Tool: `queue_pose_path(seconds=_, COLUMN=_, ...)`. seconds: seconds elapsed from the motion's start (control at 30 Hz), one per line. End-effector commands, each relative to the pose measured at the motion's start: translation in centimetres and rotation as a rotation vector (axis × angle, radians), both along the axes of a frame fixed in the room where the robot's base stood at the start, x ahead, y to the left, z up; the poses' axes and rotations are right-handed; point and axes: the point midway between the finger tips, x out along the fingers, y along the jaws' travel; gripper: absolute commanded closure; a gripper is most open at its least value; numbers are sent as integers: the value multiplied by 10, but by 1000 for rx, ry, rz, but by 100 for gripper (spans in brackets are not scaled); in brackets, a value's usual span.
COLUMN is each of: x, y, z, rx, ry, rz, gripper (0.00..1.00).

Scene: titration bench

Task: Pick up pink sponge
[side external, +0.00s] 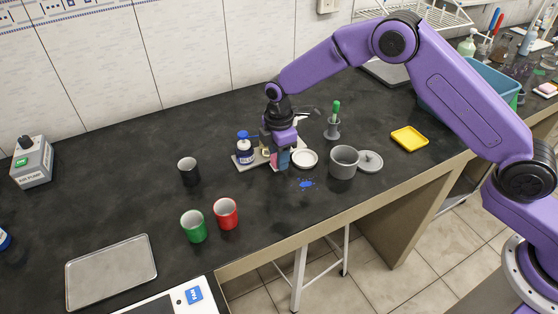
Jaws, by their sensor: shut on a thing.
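The pink sponge (283,159) shows as a small pink patch between the fingers of my gripper (279,158), just above or at the bench near its middle. My gripper points down and is shut on it. Most of the sponge is hidden by the fingers, and I cannot tell whether it touches the bench. A white bottle with a blue cap (245,151) stands just left of my gripper on a light tray (239,161).
A white dish (304,159), blue spill (306,183), grey pot (343,162) and lid (370,161) lie to the right. Black (188,171), red (226,213) and green (193,226) cups stand left. A yellow tray (409,139) is farther right.

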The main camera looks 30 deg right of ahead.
Motion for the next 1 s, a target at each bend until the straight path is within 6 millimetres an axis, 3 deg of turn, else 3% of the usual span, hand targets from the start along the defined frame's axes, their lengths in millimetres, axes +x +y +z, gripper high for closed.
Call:
queue_pose_path(seconds=0.17, x=-13, y=-6, z=26, rx=1, ry=-1, rz=1, gripper=97)
queue_pose_path(seconds=0.43, x=-50, y=-23, z=73, rx=1, ry=-1, rz=1, gripper=97)
queue_pose_path(seconds=0.8, x=-108, y=-49, z=98, rx=1, ry=0, rz=1, gripper=97)
queue_pose_path(seconds=1.0, x=-123, y=-56, z=106, rx=1, ry=0, rz=0, gripper=97)
